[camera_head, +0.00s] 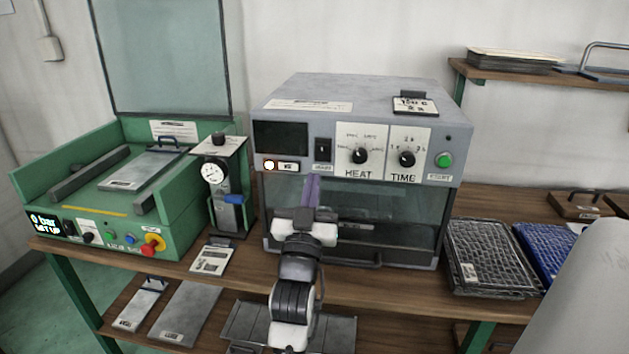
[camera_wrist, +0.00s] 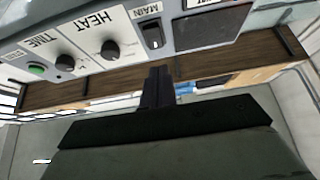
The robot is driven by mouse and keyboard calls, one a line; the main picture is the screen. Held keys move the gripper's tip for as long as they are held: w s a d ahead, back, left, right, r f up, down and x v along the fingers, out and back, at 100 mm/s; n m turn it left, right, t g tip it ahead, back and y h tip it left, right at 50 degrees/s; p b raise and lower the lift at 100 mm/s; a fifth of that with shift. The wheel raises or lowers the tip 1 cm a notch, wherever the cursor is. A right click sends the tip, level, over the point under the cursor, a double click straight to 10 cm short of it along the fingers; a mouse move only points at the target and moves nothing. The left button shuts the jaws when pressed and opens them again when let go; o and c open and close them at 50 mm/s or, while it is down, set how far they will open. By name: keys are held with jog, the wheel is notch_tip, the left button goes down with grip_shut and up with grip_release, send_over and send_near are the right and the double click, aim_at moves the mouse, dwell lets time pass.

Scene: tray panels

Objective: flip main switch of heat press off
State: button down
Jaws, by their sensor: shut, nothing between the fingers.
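The heat press (camera_head: 320,95) is a grey box with a control panel, standing on the wooden bench in the head view. Its main switch (camera_head: 323,150) is a small black rocker on the panel, left of the HEAT knob. In the wrist view, which is upside down, the main switch (camera_wrist: 153,35) shows under the word MAIN. My gripper (camera_head: 312,182) is shut and empty, in front of the press just below the switch. In the wrist view my gripper (camera_wrist: 158,75) shows apart from the switch. Which way the rocker is tipped is hard to tell.
A small lamp (camera_head: 269,165) glows beside the switch; the display (camera_head: 280,140) is dark. The HEAT knob (camera_head: 360,155), TIME knob (camera_head: 407,158) and green button (camera_head: 444,160) are to the right. A gauge stand (camera_head: 222,190) and green machine (camera_head: 110,190) stand left.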

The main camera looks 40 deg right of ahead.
jog(key=s+a+f+b, duration=0.3)
jog(key=f, duration=0.2)
jog(key=shift+a+f, duration=0.3)
jog(key=shift+f, duration=0.1)
